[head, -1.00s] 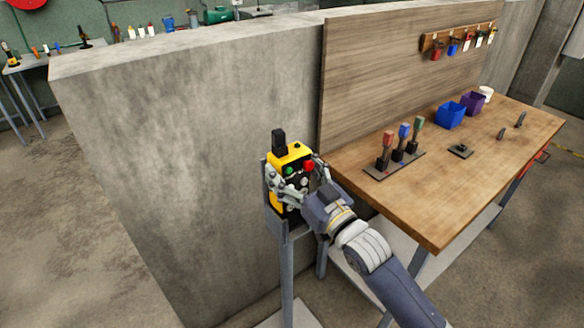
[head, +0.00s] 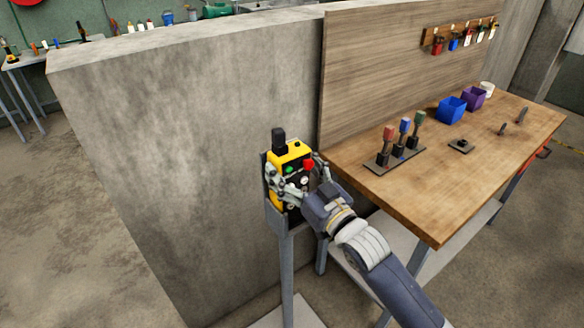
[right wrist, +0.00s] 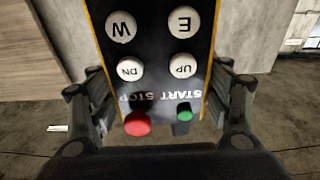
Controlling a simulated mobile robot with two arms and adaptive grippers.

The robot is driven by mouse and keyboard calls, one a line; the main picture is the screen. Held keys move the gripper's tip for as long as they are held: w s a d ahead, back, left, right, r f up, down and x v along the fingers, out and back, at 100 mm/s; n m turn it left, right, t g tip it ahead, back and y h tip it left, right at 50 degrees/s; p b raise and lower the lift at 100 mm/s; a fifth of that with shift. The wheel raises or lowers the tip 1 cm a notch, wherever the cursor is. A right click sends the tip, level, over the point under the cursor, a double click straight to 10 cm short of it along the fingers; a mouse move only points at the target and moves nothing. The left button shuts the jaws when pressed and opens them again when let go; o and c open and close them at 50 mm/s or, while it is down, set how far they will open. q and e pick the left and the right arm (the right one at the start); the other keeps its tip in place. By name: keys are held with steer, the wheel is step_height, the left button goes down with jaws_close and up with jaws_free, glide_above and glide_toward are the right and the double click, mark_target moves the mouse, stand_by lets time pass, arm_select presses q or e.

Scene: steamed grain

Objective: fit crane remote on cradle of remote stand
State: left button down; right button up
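The crane remote (head: 291,157) is a yellow and black box with a black knob on top and green, red and white buttons. It stands upright at the top of the grey remote stand (head: 279,226), against its back plate. The cradle is mostly hidden behind the remote and my fingers, so I cannot tell whether the remote is fully seated. My right gripper (head: 297,184) has a finger on each side of the remote and looks shut on it. In the right wrist view, the remote's button face (right wrist: 152,50) appears upside down between the fingers. My left gripper is not in view.
A concrete wall (head: 190,150) stands close behind the stand. A wooden workbench (head: 440,190) at the right holds a rack of colored-handled tools (head: 395,158), a blue bin (head: 452,111) and a purple bin (head: 473,98). Open floor lies at the left.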

steer(key=o, duration=0.5)
steer(key=shift+r, duration=0.15)
